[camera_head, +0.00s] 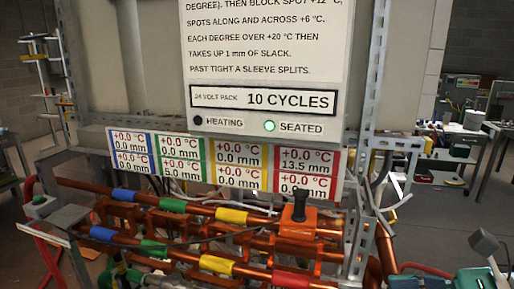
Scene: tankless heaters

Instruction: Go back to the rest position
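An orange block with a black knob (298,220) sits at the right of the upper pipe. Above, a white board reads 10 CYCLES (290,99). Its SEATED lamp (269,126) is lit green and its HEATING lamp (198,121) is dark.
A metal upright (372,130) frames the rack on the right. Workbenches (460,130) stand behind at the right, with open floor between.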

